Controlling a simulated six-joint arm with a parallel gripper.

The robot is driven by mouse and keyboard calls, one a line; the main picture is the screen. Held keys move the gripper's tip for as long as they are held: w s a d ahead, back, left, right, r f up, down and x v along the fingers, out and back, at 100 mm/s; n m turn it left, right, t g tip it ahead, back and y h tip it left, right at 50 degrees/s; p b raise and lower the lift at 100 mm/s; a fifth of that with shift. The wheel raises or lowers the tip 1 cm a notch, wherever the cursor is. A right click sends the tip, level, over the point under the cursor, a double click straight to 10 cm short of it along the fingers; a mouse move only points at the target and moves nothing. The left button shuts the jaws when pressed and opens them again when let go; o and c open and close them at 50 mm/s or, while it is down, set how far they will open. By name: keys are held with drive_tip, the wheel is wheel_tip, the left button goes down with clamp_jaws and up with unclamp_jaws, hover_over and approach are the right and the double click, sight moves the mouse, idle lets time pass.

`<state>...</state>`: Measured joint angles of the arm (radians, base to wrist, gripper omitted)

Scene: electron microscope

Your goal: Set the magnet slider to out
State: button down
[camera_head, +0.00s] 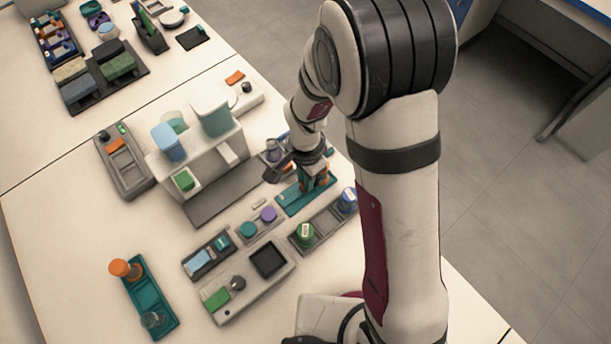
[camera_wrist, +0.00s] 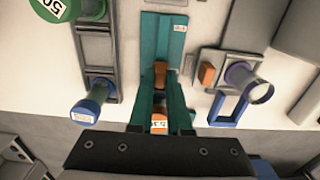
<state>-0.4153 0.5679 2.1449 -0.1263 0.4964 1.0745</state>
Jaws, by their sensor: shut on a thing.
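The magnet slider is a long teal track (camera_wrist: 163,40) with an orange handle (camera_wrist: 160,76) in its middle channel. A small pale label (camera_wrist: 180,29) sits by the track's far end; I cannot read it. My gripper (camera_wrist: 161,84) reaches over the track from below in the wrist view and is shut on the orange handle. A second orange part with a white label (camera_wrist: 158,123) shows between the fingers, nearer my wrist. In the head view the teal track (camera_head: 292,203) lies under my gripper (camera_head: 314,184), which hides much of the handle.
A grey rack (camera_wrist: 97,50) with green-capped and blue-capped vials stands left of the track in the wrist view. A blue frame (camera_wrist: 228,108) and a clear-ended cylinder (camera_wrist: 248,84) stand close on its right. The microscope body (camera_head: 195,150) stands left of my gripper in the head view.

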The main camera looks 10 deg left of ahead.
idle(0.7)
drive_tip(key=shift+s+a, duration=1.2)
drive_tip(key=shift+a, duration=0.05)
drive_tip(key=c, duration=0.9)
unclamp_jaws()
drive_tip(key=shift+o, duration=0.2)
drive_tip(key=shift+r, duration=0.1)
wheel_tip(320, 180, up, 16)
drive_tip(key=shift+f, duration=0.2)
